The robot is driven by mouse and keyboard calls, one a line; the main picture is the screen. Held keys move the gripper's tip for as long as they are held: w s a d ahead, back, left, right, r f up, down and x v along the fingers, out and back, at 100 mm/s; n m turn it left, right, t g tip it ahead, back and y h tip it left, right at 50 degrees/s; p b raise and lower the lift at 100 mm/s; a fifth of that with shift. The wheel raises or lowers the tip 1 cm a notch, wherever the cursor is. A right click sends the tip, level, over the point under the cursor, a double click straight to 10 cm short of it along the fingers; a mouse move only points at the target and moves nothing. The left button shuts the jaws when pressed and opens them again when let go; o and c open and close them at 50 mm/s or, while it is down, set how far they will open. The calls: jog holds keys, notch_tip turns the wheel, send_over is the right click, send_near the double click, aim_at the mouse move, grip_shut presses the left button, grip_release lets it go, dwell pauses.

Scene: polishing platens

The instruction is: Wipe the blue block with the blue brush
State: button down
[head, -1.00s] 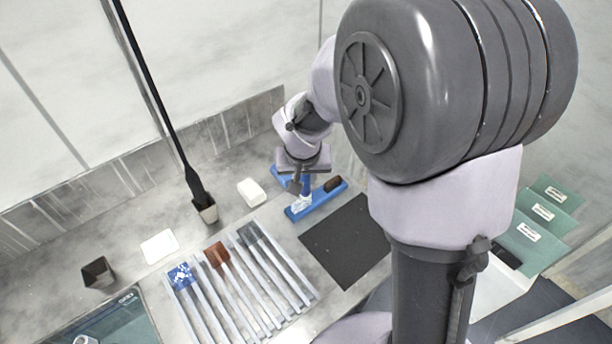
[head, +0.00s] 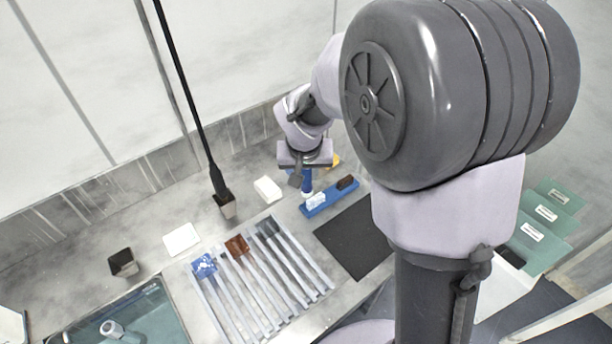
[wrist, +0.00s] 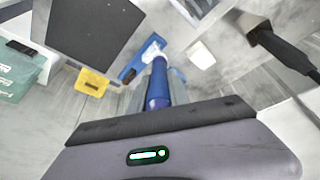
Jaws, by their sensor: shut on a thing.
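My gripper (head: 304,172) is shut on the blue brush, whose blue handle (head: 307,183) points down from the jaws beside a blue tray. In the wrist view, the handle (wrist: 158,88) reaches toward the white piece at the tray's end. I cannot tell whether its lower end touches anything. The blue block (head: 204,266), with white specks on top, lies at the left end of the row on the pale rails, well to the left of my gripper. A brown block (head: 238,246) and a dark grey block (head: 267,228) lie beside it.
The blue tray (head: 329,197) bears a white piece (head: 316,200) and a dark brown piece (head: 347,182). A white block (head: 267,189), a dark cup with a tall black pole (head: 226,205) and a black mat (head: 355,240) surround it. A yellow item (wrist: 92,82) stands nearby.

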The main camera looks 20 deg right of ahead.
jog(key=shift+r+p, duration=1.25)
jog(key=shift+r, duration=0.7)
